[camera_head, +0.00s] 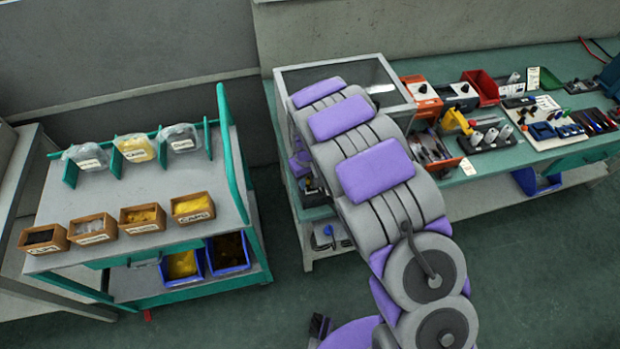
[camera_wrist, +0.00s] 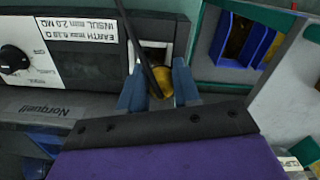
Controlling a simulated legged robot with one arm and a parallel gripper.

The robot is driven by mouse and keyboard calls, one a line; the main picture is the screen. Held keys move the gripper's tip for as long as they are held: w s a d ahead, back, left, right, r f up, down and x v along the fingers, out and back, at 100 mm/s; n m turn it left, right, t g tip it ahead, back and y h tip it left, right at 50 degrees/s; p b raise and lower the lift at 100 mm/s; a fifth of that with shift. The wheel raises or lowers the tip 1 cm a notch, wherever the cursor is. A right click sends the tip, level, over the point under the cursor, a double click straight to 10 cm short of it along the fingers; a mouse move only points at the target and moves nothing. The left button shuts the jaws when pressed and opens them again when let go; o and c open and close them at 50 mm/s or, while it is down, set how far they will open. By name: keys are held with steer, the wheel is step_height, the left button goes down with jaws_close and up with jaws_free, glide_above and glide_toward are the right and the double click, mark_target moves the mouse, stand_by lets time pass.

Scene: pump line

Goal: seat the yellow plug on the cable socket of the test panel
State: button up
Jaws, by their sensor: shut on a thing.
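In the wrist view my gripper (camera_wrist: 155,86) has its blue fingers shut on the yellow plug (camera_wrist: 165,80). A black cable runs up from the plug across the picture. The test panel (camera_wrist: 108,65) is dark, with a white label about insulation and earth limits and a round knob (camera_wrist: 14,58). The plug is right in front of the pale, framed cable socket (camera_wrist: 152,55), which the cable and plug partly cover. I cannot tell whether they touch. In the head view my arm hides the gripper, plug and panel.
In the head view a clear-topped case (camera_head: 345,76) stands around the far part of my arm. The green bench (camera_head: 465,200) on the right holds tools and bins. A trolley (camera_head: 150,245) with small boxes stands left. Blue bins (camera_wrist: 226,38) show at the upper right of the wrist view.

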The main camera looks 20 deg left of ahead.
steer(key=shift+d+r, duration=0.2)
steer(key=shift+d, duration=0.6)
steer(key=shift+a+f, duration=0.25)
steer(key=shift+a, duration=0.75)
steer(key=shift+d, duration=0.4)
steer(key=shift+d, duration=0.2)
steer(key=shift+d+p, duration=0.3)
steer(key=shift+d, duration=0.35)
steer(key=shift+a+f, duration=0.1)
steer(key=shift+f, duration=0.4)
steer(key=o, duration=1.1)
steer(key=shift+s, duration=0.1)
